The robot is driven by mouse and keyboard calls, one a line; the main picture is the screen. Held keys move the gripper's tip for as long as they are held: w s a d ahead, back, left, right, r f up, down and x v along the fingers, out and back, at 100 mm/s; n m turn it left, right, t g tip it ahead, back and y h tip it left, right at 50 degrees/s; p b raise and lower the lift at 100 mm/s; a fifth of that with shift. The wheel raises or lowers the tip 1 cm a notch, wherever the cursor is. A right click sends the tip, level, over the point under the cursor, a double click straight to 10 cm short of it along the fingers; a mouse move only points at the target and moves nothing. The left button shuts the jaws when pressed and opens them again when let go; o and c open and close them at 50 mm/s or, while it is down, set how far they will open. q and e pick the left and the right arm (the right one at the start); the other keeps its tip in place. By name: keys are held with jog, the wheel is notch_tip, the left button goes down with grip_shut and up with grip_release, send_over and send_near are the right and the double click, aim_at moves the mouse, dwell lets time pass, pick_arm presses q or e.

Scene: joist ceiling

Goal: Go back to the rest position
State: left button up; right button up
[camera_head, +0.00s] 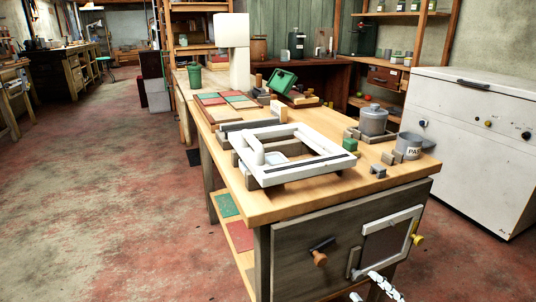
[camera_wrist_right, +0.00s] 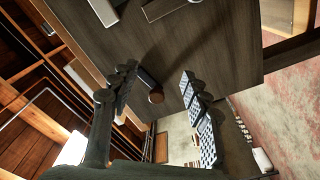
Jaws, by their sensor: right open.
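My right gripper (camera_head: 365,286) shows at the bottom edge of the head view, low in front of the workbench's grey end panel (camera_head: 290,262). In the right wrist view my right gripper (camera_wrist_right: 158,74) has its two padded fingers spread wide. Nothing is held between them. A dark peg with a round wooden end (camera_wrist_right: 156,97) appears in the gap between the fingers, on or in front of the dark wood panel (camera_wrist_right: 215,45); I cannot tell how far off it is. My left gripper is in neither view.
The workbench top (camera_head: 262,208) holds a white frame (camera_head: 290,172), a grey lidded pot (camera_head: 373,122), a grey can (camera_head: 408,146) and a green bin (camera_head: 282,80). The end panel carries a peg (camera_head: 320,258) and a yellow knob (camera_head: 417,240). A white cabinet (camera_head: 480,125) stands right. Floor is open left.

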jog(key=s+d+f+m+g+h+p, duration=0.3)
jog(key=s+d+f+m+g+h, duration=0.2)
jog(key=s+f+m+g+h, duration=0.6)
pick_arm(q)
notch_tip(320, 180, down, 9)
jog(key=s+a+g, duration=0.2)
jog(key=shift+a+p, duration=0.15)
jog(key=shift+p, duration=0.25)
pick_arm(e)
jog(key=s+a+f+m+g+y, duration=0.2)
jog(key=s+f+g, duration=0.1)
jog(key=s, duration=0.5)
jog(key=shift+a+f, duration=0.25)
jog(key=shift+a, duration=0.15)
